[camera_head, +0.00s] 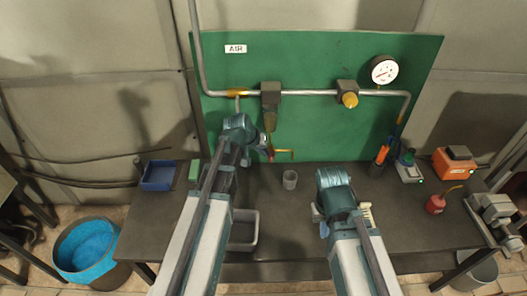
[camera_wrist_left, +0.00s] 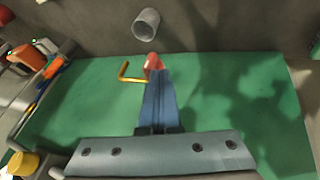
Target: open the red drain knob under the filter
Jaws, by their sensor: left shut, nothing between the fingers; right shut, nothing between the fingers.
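The filter (camera_head: 271,95) hangs from the pipe on the green board, with a dark amber bowl (camera_head: 270,121) below it. The red drain knob (camera_head: 270,155) is under the bowl, partly hidden by my left gripper (camera_head: 264,153). In the left wrist view the red knob (camera_wrist_left: 153,62) shows just past the tips of my shut left fingers (camera_wrist_left: 157,75). I cannot tell whether they touch it. A yellow bent tube (camera_wrist_left: 131,74) sticks out beside the knob. My right gripper (camera_head: 321,214) is low over the bench, apart from the filter, its fingers mostly hidden.
A grey cup (camera_head: 290,180) stands on the bench near the knob. A grey tray (camera_head: 243,230) lies partly behind my left arm. A pressure gauge (camera_head: 384,71) and yellow-knobbed regulator (camera_head: 348,98) are on the pipe. A blue bin (camera_head: 158,175) and a red oil can (camera_head: 436,204) stand farther out.

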